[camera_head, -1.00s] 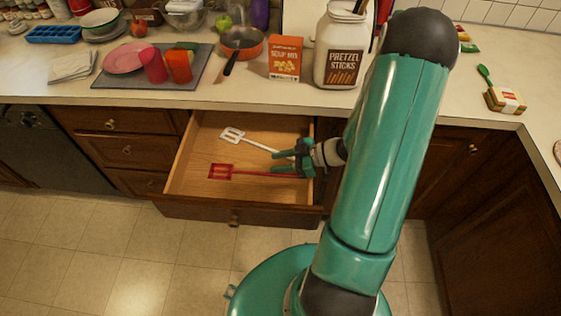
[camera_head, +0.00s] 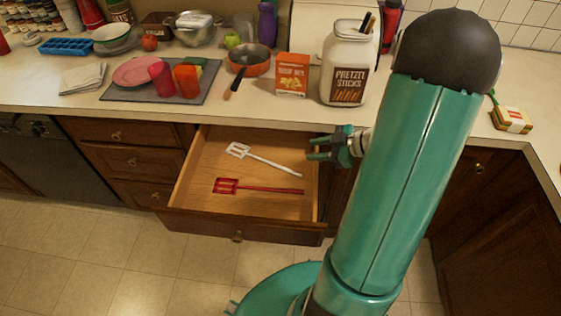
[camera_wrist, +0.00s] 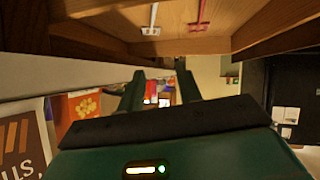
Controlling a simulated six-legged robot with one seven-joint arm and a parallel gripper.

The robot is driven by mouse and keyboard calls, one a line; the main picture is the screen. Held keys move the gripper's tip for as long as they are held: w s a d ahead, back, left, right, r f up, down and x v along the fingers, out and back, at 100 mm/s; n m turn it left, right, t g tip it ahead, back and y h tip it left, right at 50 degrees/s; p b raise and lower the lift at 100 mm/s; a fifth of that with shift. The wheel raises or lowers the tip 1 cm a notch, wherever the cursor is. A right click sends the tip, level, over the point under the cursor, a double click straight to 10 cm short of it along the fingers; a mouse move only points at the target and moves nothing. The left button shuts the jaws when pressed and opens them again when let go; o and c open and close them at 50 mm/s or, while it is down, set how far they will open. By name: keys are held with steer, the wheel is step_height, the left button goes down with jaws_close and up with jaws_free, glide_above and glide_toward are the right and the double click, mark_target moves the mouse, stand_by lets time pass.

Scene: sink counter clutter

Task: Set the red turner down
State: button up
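The red turner (camera_head: 258,188) lies flat in the open drawer (camera_head: 205,205), its slotted head to the left and its handle to the right. A white turner (camera_head: 262,158) lies behind it in the same drawer, apart from it. My gripper (camera_head: 312,148) is open and empty, at the drawer's right side and above it, apart from both turners. In the wrist view, my gripper's two fingers (camera_wrist: 160,78) stand apart with nothing between them.
The counter above the drawer holds a pretzel jar (camera_head: 346,65), a soup mix box (camera_head: 292,75), an orange pan (camera_head: 249,62) and a grey mat (camera_head: 190,98) with a pink plate and cups. Bare counter lies along the front edge.

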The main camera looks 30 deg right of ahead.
steer(key=w+r+m+t+h, duration=0.2)
steer(key=w+r+h, duration=0.5)
steer(key=w+r, duration=0.3)
step_height(320, 180, up, 9)
steer(key=s+a+m+h, duration=0.3)
steer(key=m+h, duration=0.1)
steer(key=h, duration=0.1)
steer(key=s+a+r+m+g+y, duration=0.1)
steer(key=s+a+m+g+y, duration=0.3)
steer(key=s+a, duration=1.3)
steer(key=a+g, duration=0.1)
steer(key=a, duration=0.1)
steer(key=shift+s+a+g, duration=0.3)
steer(key=shift+a, duration=0.05)
steer(key=shift+r, duration=0.1)
